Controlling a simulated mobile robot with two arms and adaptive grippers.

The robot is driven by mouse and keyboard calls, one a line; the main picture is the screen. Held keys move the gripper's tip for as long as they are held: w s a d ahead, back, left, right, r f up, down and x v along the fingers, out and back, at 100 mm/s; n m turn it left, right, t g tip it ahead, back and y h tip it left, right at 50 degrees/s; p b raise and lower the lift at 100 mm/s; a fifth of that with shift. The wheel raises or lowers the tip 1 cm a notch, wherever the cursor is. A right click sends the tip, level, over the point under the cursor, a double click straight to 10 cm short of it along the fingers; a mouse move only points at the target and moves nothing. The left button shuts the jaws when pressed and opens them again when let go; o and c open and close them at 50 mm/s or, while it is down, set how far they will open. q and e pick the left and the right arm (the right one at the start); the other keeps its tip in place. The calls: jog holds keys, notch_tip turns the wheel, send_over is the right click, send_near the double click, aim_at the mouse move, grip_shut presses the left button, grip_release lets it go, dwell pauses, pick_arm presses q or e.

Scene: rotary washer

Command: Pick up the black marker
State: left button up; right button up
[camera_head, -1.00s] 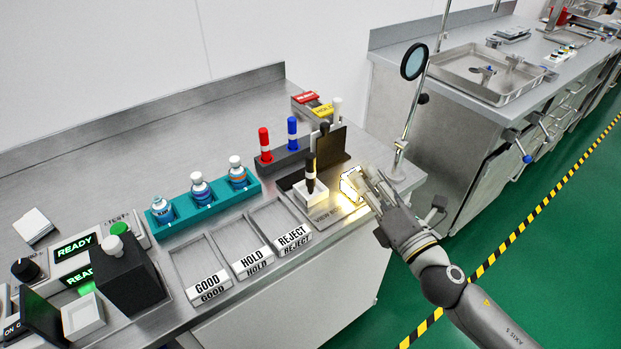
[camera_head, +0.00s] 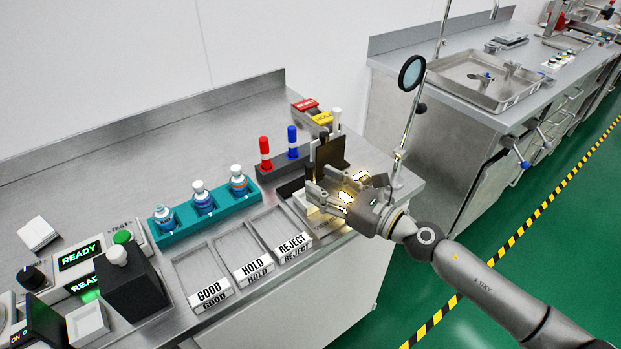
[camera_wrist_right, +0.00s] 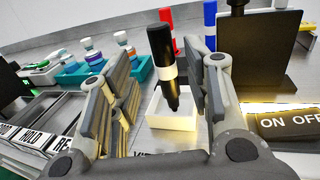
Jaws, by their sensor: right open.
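The black marker (camera_wrist_right: 160,50) has a white band and stands with its narrow dark end down in a small white square holder (camera_wrist_right: 172,122). My right gripper (camera_wrist_right: 152,58) is open, with one finger on each side of the marker in the wrist view. The right finger looks very near the marker; I cannot tell whether they touch. In the head view my right gripper (camera_head: 322,186) covers most of the holder and the lower marker. My left gripper is not in view.
Red (camera_head: 265,152) and blue (camera_head: 292,141) markers stand in a dark rack to the left. A magnifier on a stand (camera_head: 411,73) rises behind my right wrist. Labelled trays (camera_head: 202,255) line the front edge.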

aim_at(314, 181)
jog(key=x, duration=0.4)
jog(key=shift+w+a+f, duration=0.1)
jog(key=shift+w+f, duration=0.15)
jog(key=shift+w, duration=0.15)
jog(key=shift+c, duration=0.4)
jog(key=c, duration=0.8)
